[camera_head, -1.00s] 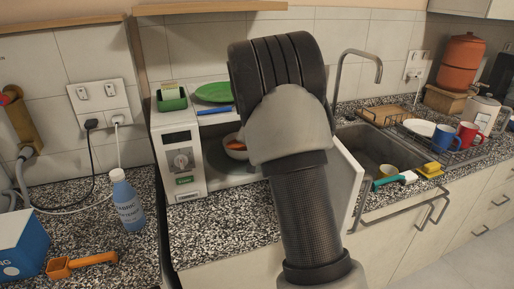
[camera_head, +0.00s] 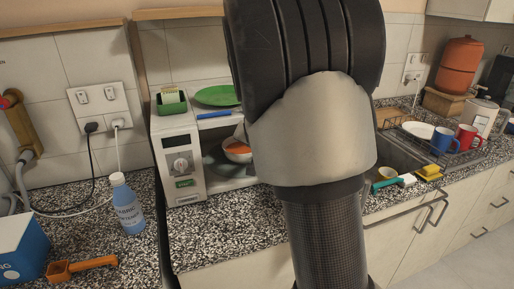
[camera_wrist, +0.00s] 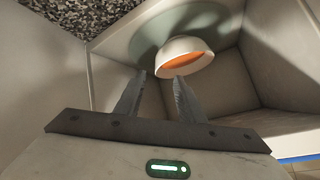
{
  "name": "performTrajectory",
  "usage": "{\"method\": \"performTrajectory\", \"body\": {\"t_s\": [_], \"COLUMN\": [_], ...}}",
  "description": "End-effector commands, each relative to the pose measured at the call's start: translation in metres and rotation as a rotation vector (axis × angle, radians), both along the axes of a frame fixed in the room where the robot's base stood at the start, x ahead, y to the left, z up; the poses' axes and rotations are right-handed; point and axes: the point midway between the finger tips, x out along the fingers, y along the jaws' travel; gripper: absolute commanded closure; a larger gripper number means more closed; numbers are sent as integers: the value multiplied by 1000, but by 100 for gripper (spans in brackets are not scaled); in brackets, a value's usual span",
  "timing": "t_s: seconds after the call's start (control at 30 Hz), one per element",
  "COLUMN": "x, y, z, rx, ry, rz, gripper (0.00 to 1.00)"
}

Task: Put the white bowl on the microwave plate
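The white bowl (camera_head: 237,152), orange inside, is inside the open microwave (camera_head: 181,160). My arm partly hides it in the head view. In the wrist view the bowl (camera_wrist: 187,53) is over the round grey-green microwave plate (camera_wrist: 146,38) and seems to rest on it; the contact is hidden. The plate's edge also shows in the head view (camera_head: 211,161). My gripper (camera_wrist: 160,75) is open, its two fingertips apart with nothing between them. The bowl's rim is just beyond the fingertips; I cannot tell whether the right finger touches it. In the head view my arm hides my gripper.
A green plate (camera_head: 217,96), a blue-handled item (camera_head: 214,115) and a green sponge holder (camera_head: 172,104) are on the microwave top. A blue bottle (camera_head: 128,205) stands left on the counter. Mugs and a dish rack are right. The speckled counter (camera_head: 225,228) before the microwave is clear.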

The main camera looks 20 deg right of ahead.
Motion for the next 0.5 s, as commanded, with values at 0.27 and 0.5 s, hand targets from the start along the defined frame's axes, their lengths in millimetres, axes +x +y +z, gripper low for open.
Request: {"method": "performTrajectory", "body": {"t_s": [0.27, 0.5], "x": [-32, -149], "y": [13, 70], "z": [22, 69], "rx": [21, 21], "ry": [31, 191], "rz": [29, 265], "gripper": [64, 64]}}
